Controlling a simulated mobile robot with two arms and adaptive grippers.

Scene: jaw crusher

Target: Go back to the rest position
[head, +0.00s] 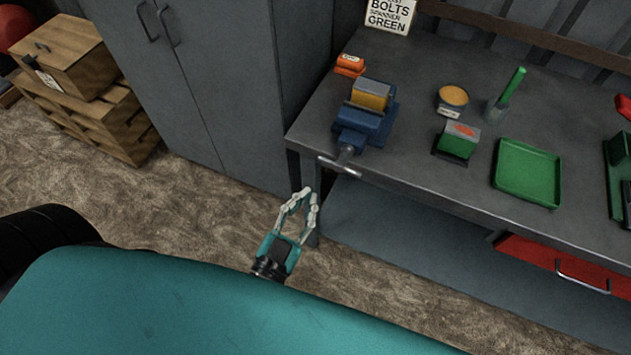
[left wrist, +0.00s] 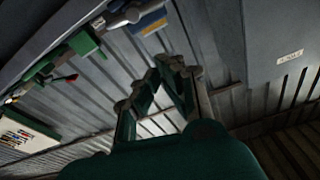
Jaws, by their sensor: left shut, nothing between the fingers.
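My left gripper (head: 308,192) is in the head view, just in front of the workbench's left end and below the level of its top. Its fingers come together at the tips, with nothing between them. In the left wrist view, the left gripper's fingers (left wrist: 165,62) also meet at the tips, with a ribbed metal wall behind them. My right gripper is in neither view.
The grey workbench (head: 408,172) carries a blue vise (head: 362,124) whose handle overhangs the front edge, and a green tray (head: 527,172). A red drawer (head: 560,265) sits below. A grey cabinet (head: 235,90) and wooden crates (head: 100,125) stand left. Bare floor (head: 190,195) lies between.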

